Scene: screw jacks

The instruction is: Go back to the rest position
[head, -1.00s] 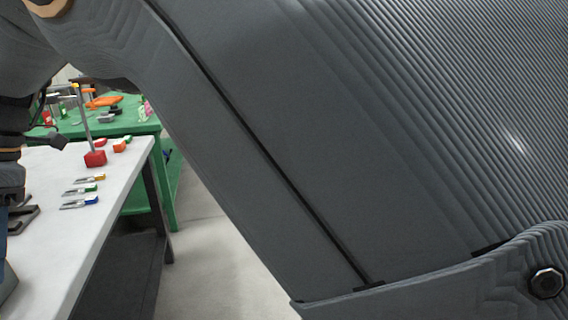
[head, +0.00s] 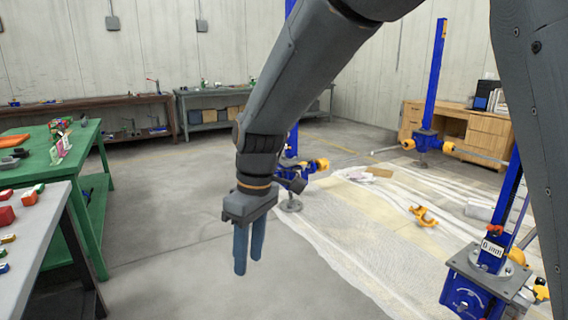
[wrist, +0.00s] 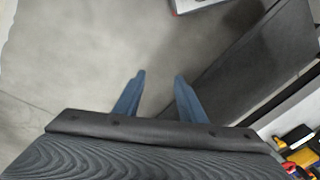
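My gripper (head: 248,262) hangs in the middle of the head view with its two blue fingers pointing down over bare concrete floor. In the wrist view my gripper (wrist: 158,80) shows both fingers apart, with nothing between them but grey floor. It touches nothing. My arm reaches down to it from the top right of the head view.
A white table (head: 42,232) and a green table (head: 100,185) stand at left with small coloured items. Blue screw jacks (head: 424,135) stand at right around a pale sheet (head: 350,235). A nearer jack (head: 480,285) carries a "0 mm" label. Floor left of the sheet is clear.

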